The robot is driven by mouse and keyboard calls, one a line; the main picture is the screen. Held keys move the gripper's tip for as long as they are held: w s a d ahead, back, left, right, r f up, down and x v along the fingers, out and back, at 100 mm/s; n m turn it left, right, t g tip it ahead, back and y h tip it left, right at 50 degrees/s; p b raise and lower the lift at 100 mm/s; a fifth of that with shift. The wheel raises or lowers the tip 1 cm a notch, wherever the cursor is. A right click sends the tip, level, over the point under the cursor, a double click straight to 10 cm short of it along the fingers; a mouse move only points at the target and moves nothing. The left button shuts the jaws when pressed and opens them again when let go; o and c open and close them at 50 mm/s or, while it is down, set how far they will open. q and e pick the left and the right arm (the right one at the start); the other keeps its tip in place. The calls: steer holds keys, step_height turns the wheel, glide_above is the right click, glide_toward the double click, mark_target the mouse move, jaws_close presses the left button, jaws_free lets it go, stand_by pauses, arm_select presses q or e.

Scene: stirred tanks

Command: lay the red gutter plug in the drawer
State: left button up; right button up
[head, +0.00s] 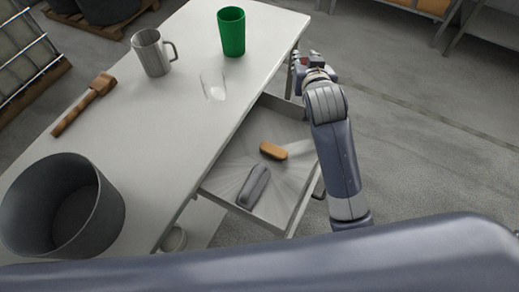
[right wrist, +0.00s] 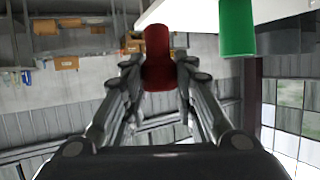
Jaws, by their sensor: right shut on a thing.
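The red gutter plug (right wrist: 158,60) is held between the two fingers of my right gripper (right wrist: 160,85) in the right wrist view. In the head view my right gripper (head: 305,64) is beyond the far end of the open drawer (head: 226,178), near the table's right edge. Only a small reddish patch of the plug shows there. The drawer is pulled out from the table's right side. It holds an orange-brown block (head: 273,151) and a dark grey oblong thing (head: 254,187). My left gripper is not in view.
A wooden mallet (head: 84,104) lies at the left. The drawer has bare floor around its contents.

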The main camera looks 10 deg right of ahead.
steer(key=shift+n, duration=0.4)
steer(key=a+f, duration=0.1)
steer(key=f, duration=0.5)
steer(key=a+f+b, duration=0.1)
steer(key=f, duration=0.6)
steer(key=a+f, duration=0.1)
steer(key=f, duration=0.6)
steer(key=shift+s+a+f, duration=0.1)
steer(key=shift+s+a, duration=0.05)
steer(key=shift+a, duration=0.15)
steer(key=shift+f+b, duration=0.45)
steer(key=shift+f, duration=1.6)
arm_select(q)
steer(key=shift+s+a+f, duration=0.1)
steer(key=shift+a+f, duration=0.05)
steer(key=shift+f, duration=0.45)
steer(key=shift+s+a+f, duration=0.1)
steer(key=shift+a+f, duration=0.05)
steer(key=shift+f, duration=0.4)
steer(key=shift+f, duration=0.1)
arm_select(e)
steer(key=shift+f, duration=0.2)
steer(key=o, duration=0.9)
steer(key=shift+c, duration=0.2)
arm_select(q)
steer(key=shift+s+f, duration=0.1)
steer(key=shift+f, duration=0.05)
arm_select(e)
steer(key=shift+r, duration=0.1)
